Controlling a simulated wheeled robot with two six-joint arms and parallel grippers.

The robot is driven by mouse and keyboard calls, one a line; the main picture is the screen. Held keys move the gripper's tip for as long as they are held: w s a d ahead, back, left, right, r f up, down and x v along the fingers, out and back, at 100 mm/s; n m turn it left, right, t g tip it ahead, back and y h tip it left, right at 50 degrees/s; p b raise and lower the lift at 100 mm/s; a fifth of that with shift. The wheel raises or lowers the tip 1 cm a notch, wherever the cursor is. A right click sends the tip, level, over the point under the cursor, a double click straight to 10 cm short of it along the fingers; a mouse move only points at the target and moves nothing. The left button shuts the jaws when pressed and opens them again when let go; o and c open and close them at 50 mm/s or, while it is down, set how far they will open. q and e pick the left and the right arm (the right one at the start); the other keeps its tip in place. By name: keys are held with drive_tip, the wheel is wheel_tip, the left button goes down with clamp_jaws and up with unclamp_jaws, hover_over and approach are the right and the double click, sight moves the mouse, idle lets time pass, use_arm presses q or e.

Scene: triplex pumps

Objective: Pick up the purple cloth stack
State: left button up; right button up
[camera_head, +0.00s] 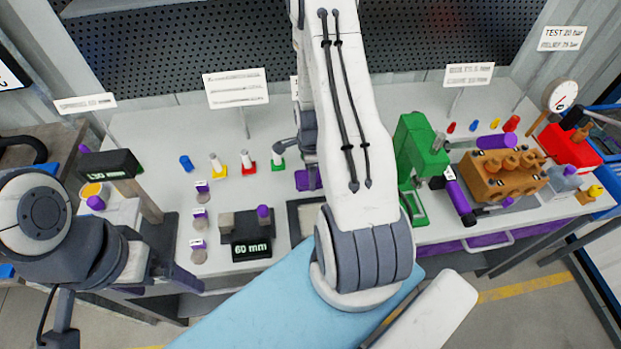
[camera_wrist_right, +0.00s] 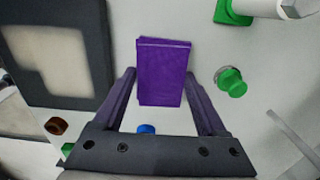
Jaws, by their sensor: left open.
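The purple cloth stack (camera_wrist_right: 163,72) lies flat on the grey bench top. In the right wrist view it sits between the fingertips of my right gripper (camera_wrist_right: 161,76). The fingers are apart, one along each side; I see no clear contact with the stack. In the head view the stack (camera_head: 303,180) shows only in part, behind my right arm. My right gripper (camera_head: 298,148) is mostly hidden there by the arm. My left gripper (camera_head: 184,279) is open and empty, low at the left by the bench's front edge.
A green cone part (camera_wrist_right: 232,82) stands right of the stack; a dark-framed tray (camera_wrist_right: 62,55) lies left. A green press (camera_head: 412,165) and an orange pump block (camera_head: 502,178) stand to the right. A dark 60 mm block (camera_head: 251,248) stands at front left.

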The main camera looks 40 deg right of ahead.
drive_tip(key=c, duration=0.7)
drive_tip(key=shift+o, duration=0.2)
drive_tip(key=shift+r, duration=0.1)
wheel_tip(320, 180, up, 10)
drive_tip(key=b, duration=0.1)
drive_tip(key=shift+b, duration=0.35)
